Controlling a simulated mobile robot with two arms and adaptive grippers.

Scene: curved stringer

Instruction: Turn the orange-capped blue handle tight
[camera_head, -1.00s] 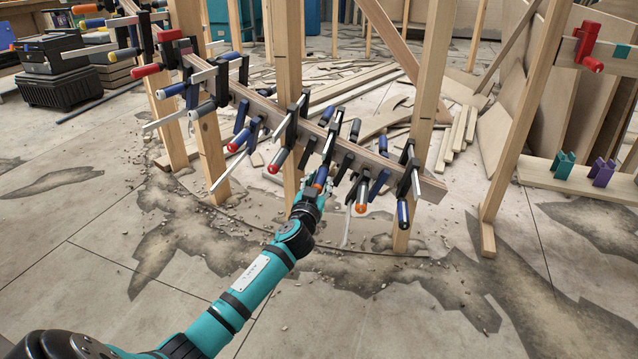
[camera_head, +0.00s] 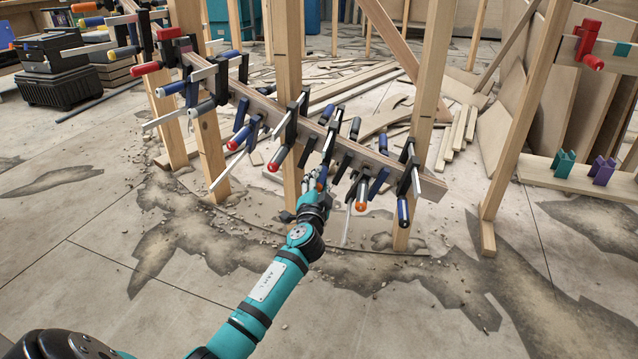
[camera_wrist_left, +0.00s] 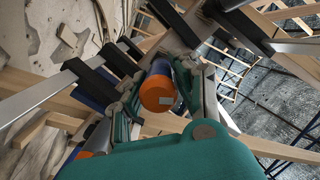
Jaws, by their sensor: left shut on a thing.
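The orange-capped blue handle (camera_head: 321,185) belongs to a clamp on the curved wooden stringer (camera_head: 262,103), near the middle of the head view. My left gripper (camera_head: 318,190) is at this handle and shut on it. In the left wrist view the round orange cap (camera_wrist_left: 157,94) faces the camera, with a little of the blue barrel (camera_wrist_left: 158,68) behind it, between the teal fingers of my gripper (camera_wrist_left: 165,92). Most of the barrel is hidden. My right gripper is not in view.
Several clamps line the stringer, close on both sides. Another orange-ended handle (camera_head: 361,203) hangs just right of my gripper. Wooden posts (camera_head: 425,110) hold up the stringer. A red clamp (camera_head: 587,45) hangs at far right. The floor (camera_head: 420,315) in front is open, with scattered debris.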

